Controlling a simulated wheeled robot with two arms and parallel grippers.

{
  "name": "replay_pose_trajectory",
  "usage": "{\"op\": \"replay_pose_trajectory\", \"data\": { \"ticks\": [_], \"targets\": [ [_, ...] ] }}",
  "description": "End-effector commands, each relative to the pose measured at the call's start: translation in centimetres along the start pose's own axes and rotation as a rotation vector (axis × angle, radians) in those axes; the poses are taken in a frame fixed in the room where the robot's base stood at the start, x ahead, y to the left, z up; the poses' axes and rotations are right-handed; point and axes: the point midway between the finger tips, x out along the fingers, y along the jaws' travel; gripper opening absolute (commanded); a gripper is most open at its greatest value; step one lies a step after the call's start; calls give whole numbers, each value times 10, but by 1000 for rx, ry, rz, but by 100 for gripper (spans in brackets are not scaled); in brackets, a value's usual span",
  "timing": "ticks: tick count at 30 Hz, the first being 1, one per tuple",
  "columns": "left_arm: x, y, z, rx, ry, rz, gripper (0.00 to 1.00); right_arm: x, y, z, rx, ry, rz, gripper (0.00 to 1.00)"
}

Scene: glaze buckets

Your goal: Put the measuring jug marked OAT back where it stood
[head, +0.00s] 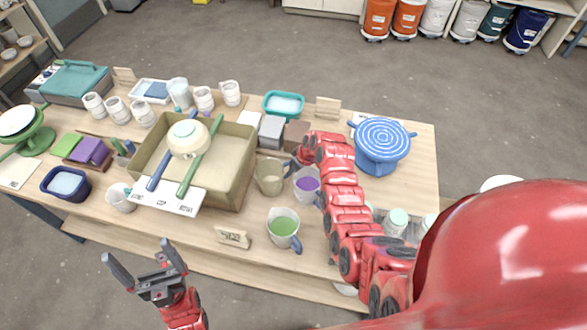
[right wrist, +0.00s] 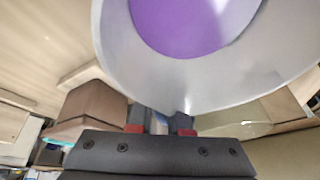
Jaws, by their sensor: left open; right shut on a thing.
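A pale measuring jug with purple glaze (head: 308,196) is in the grasp of my right gripper (head: 296,164); the arm partly covers it. In the right wrist view the jug (right wrist: 200,85) fills the top, close above the fingers (right wrist: 160,128), which are shut on it. A jug with green glaze and a blue handle (head: 284,222) stands nearer the table's front edge. A beige jug (head: 269,177) stands just left of the purple one. I cannot read OAT on any jug. My left gripper (head: 146,272) is open and empty, in front of the table.
A small wooden sign (head: 232,237) stands left of the green jug. Bare table lies around the sign.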

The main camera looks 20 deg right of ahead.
Motion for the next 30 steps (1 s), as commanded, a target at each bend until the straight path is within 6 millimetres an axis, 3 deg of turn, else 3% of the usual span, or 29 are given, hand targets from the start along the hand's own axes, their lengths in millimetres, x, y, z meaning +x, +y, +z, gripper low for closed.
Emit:
{"op": "replay_pose_trajectory", "data": {
  "ticks": [4,5,9,21,23,30],
  "targets": [
    [-6,0,1,0,0,0,100,4,0,1,0,1,0,0],
    [-5,0,1,0,0,0,100,4,0,1,0,1,1,20],
    [-4,0,1,0,0,0,100,3,0,1,0,1,1,45],
    [4,0,-1,0,0,0,100,-4,0,-2,0,0,0,46],
    [-3,0,0,0,0,0,100,-4,1,-1,0,4,3,46],
    [-14,1,2,0,0,0,100,-28,0,1,-1,4,2,46]
  ]
}}
